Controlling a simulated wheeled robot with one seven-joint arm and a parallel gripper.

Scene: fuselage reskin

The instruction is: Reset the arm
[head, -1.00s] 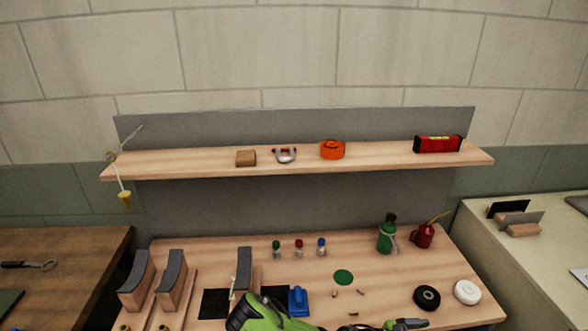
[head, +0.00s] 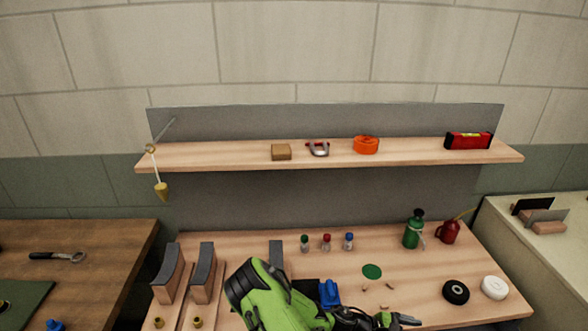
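My green and black arm reaches into the bottom middle of the head view, over the near part of the wooden workbench (head: 325,248). My gripper (head: 408,320) is at the arm's right end, low in the picture near the bench's front. Its fingers are small and partly cut by the view, so I cannot tell whether they are open or shut. No held object is visible at it. The arm hides part of the bench and part of a dark square patch beside a blue tool (head: 329,293).
Curved grey-topped blocks (head: 168,274) stand left of the arm. Small capped bottles (head: 326,243), a green bottle (head: 413,230), a red oil can (head: 448,232), and black (head: 455,292) and white (head: 494,287) rolls stand on the bench. A shelf (head: 230,155) runs above. Side tables flank the bench.

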